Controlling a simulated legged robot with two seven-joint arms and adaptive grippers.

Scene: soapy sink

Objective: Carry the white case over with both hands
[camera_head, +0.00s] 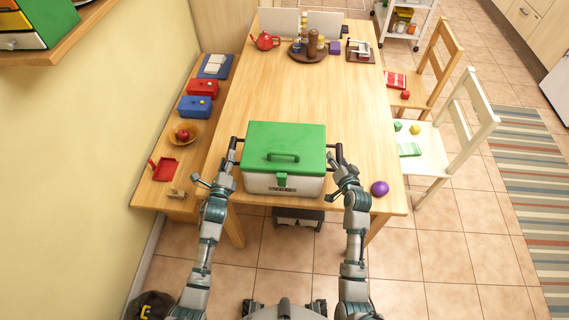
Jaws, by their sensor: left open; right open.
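The white case (258,184) stands upright on the near edge of the wooden table, in the middle of the head view. It has a green lid (284,136) with a green handle on top, a green latch in front and dark bar handles at its left and right sides. My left gripper (222,166) is open beside the left bar handle. My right gripper (341,168) is open beside the right bar handle. I cannot tell whether either gripper touches its handle.
A purple ball (379,188) lies right of the case near the table's front corner. A red teapot (266,41) and a round tray (302,57) of bottles stand at the far end. The table's middle (320,98) is clear. A white chair (433,150) stands at right.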

